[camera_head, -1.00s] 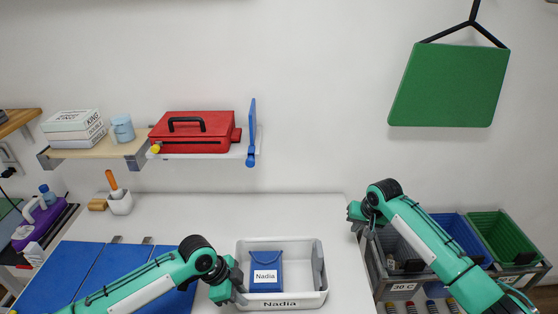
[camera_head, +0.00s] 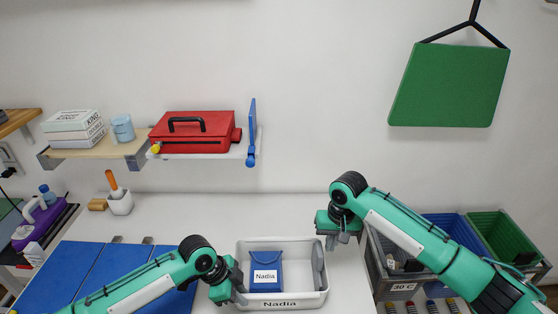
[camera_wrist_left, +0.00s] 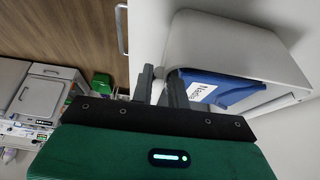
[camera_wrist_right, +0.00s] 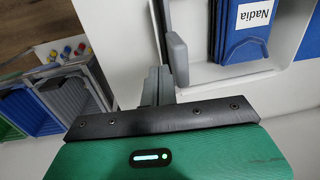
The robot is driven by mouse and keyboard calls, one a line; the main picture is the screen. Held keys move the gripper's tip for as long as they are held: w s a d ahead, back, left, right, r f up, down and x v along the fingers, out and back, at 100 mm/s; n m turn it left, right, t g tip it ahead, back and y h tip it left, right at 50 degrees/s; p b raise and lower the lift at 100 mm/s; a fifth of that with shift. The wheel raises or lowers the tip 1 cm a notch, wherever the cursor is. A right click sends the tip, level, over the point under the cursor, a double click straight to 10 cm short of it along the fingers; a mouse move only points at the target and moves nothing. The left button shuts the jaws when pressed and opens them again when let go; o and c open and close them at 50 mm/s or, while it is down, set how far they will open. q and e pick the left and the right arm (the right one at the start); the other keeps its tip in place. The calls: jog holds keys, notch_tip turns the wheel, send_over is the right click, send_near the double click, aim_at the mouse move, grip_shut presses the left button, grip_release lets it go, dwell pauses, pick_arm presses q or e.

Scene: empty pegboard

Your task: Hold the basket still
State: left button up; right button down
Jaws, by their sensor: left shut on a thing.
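The white basket (camera_head: 244,264) stands on the white table with the name Nadia on its front. A blue pouch (camera_head: 264,262) with a Nadia label sits inside it, and it also shows in the left wrist view (camera_wrist_left: 232,92). My left gripper (camera_head: 237,294) is shut on the basket's left wall near the front corner; the wall shows between its fingers in the left wrist view (camera_wrist_left: 160,88).
Blue mats (camera_head: 85,270) lie on the table's left. Grey, blue and green bins (camera_head: 470,235) stand past its right edge. A shelf above holds a red toolbox (camera_head: 195,135). A white cup (camera_head: 120,203) stands at the back left. The table behind the basket is clear.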

aim_at(319, 248)
jog(key=shift+a+f, duration=0.15)
jog(key=shift+f, duration=1.35)
jog(key=shift+a, duration=0.2)
dwell(0.8)
jog(key=shift+a, duration=2.5)
